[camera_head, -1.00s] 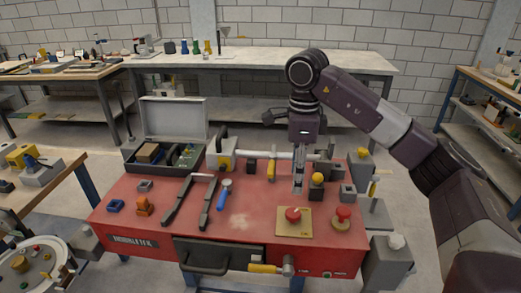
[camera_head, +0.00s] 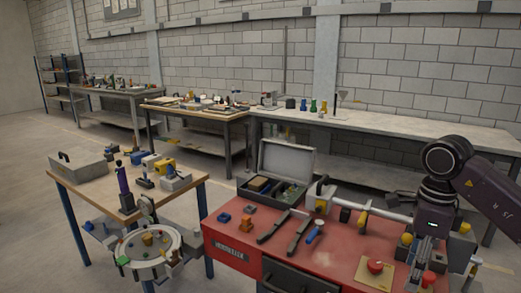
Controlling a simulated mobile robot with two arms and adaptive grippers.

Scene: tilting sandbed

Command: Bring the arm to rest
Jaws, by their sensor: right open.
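My right arm comes in from the right edge, dark purple and black, with its wrist bent downward. My right gripper (camera_head: 424,254) points down over the right part of the red workbench (camera_head: 235,240). It is open, and no object shows between its fingers. It overlaps the right end of the grey pipe (camera_head: 378,213) in the picture; I cannot tell whether they touch. A red mushroom button (camera_head: 375,266) on a yellow plate lies to its left. My left gripper is not in view.
An open grey toolbox (camera_head: 287,160) and several hand tools lie on the red bench. A wooden table (camera_head: 115,208) with clamps and a round tray (camera_head: 170,240) stand at the left. A long grey bench (camera_head: 400,125) runs along the back wall. The floor at far left is clear.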

